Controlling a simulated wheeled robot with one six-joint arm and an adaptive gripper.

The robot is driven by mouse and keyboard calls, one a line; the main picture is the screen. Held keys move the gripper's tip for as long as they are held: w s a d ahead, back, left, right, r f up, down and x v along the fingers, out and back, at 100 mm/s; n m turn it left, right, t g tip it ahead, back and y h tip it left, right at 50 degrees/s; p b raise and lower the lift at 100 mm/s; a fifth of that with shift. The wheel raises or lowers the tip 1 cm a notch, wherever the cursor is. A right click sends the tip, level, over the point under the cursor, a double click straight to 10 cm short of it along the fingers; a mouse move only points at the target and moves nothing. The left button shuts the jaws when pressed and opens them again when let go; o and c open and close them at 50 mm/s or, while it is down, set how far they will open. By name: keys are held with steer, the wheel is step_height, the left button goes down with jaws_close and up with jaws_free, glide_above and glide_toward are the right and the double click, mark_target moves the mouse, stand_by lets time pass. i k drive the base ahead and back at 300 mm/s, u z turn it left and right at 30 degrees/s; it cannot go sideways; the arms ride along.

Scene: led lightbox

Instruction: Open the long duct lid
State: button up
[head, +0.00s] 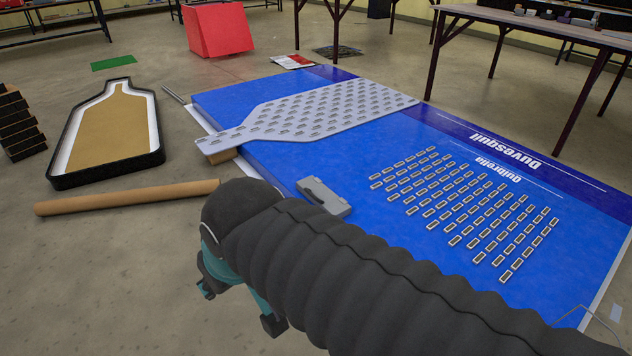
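I cannot make out a long duct or its lid for certain in the head view. My arm, in a black ribbed sleeve, reaches in from the lower right. My gripper (240,304), with teal and black parts, hangs at its end over the concrete floor, left of the blue panel (345,165). I see nothing held in the visible part. A small grey case (323,196) lies on the panel's near left edge, just beyond the sleeve.
A grey slotted bottle-shaped plate (325,106) and rows of small modules (465,205) lie on the panel. A brown tube (125,197) and black-rimmed bottle-shaped tray (108,130) lie left. A red box (218,29) stands behind. Floor at lower left is clear.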

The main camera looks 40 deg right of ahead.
mark_target(313, 187)
steer(key=z, duration=0.8)
steer(key=i, duration=0.95)
steer(key=z, duration=1.05)
steer(key=i, duration=0.2)
steer(key=z, duration=0.15)
